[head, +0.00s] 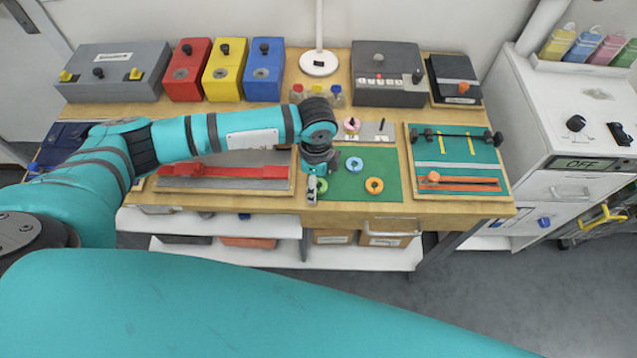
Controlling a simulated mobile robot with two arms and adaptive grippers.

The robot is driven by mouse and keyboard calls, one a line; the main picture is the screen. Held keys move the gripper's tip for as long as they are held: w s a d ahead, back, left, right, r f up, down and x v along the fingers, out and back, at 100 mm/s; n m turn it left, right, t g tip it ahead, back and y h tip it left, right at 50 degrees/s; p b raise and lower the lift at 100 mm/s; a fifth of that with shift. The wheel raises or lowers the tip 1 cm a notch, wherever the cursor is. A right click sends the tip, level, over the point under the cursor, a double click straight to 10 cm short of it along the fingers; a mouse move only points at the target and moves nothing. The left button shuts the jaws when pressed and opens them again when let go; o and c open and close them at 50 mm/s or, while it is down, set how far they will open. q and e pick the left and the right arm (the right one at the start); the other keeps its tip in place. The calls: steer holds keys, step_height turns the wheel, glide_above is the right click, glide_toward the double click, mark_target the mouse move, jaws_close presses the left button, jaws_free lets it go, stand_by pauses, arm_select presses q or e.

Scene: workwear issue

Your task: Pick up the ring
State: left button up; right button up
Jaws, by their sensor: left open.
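Several small rings are on the green mat (345,190) and the grey strip behind it. A blue ring (354,157) lies near the mat's middle and an orange ring (367,186) lies to its right and nearer the front. A green ring (322,187) lies at the mat's left side, partly hidden by my left gripper. A pink ring (352,119) is at a peg on the grey strip (370,129). My left gripper (312,194) points down at the mat's left edge, open, beside the green ring. Whether it touches that ring is unclear. My right gripper is out of view.
A red bar on a grey board (225,184) lies left of the mat. A teal board with bars (455,147) lies right. Grey, red, yellow and blue boxes, small jars and a lamp base (319,63) line the back. A white cabinet (560,110) stands right.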

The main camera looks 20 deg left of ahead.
arm_select(q)
steer(key=shift+c, duration=0.4)
steer(key=c, duration=0.7)
steer(key=shift+r, duration=0.2)
